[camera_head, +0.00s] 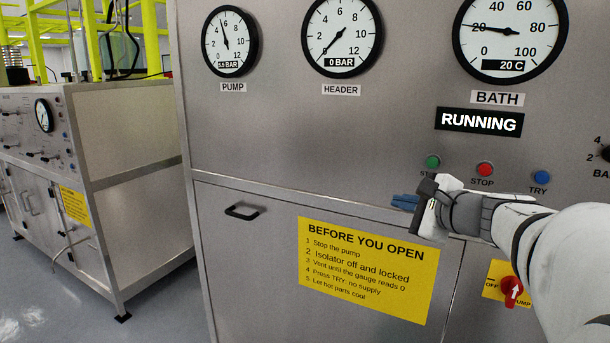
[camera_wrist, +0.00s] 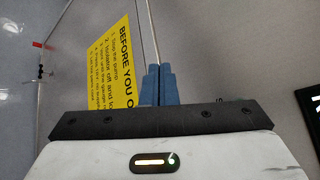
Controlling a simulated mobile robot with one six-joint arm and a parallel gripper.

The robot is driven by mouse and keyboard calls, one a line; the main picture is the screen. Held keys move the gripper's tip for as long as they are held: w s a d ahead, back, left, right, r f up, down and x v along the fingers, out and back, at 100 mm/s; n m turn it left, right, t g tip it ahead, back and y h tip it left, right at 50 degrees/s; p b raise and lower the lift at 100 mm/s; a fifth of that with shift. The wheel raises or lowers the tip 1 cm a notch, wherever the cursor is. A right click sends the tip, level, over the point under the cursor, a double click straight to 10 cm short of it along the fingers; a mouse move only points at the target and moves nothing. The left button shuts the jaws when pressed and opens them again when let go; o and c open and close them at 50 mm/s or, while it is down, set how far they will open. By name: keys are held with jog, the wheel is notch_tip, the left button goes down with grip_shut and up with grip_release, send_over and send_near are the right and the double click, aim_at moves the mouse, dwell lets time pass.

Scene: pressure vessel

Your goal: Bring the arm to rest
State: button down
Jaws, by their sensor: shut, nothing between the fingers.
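My gripper (camera_head: 404,202) is in the head view, in front of the steel panel, at the end of my white arm coming from the right. Its blue fingers point left, above the yellow "BEFORE YOU OPEN" sign (camera_head: 362,268) and below the START button (camera_head: 433,162). In the wrist view the two blue fingers (camera_wrist: 158,86) are together with nothing between them. The sign (camera_wrist: 112,62) shows beyond them. My gripper partly covers the label under the green button.
The panel bears a PUMP gauge (camera_head: 230,41), a HEADER gauge (camera_head: 341,40), a BATH gauge (camera_head: 511,32) and a RUNNING display (camera_head: 479,122). A red STOP button (camera_head: 485,169), blue TRY button (camera_head: 541,177) and red isolator knob (camera_head: 512,292) are near my arm. Floor (camera_head: 150,300) is clear at left.

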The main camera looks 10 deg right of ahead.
jog(key=s+a+f+n+g, duration=0.8)
jog(key=s+a+f+n, duration=0.35)
jog(key=f, duration=0.25)
jog(key=s+d+f+n+g+h, duration=0.1)
jog(key=s+f+n+g+h, duration=0.2)
jog(key=s, duration=0.7)
notch_tip(320, 180, down, 5)
jog(key=n+h, duration=0.2)
jog(key=n, duration=0.3)
jog(key=shift+d+r, duration=0.15)
jog(key=shift+r, duration=0.05)
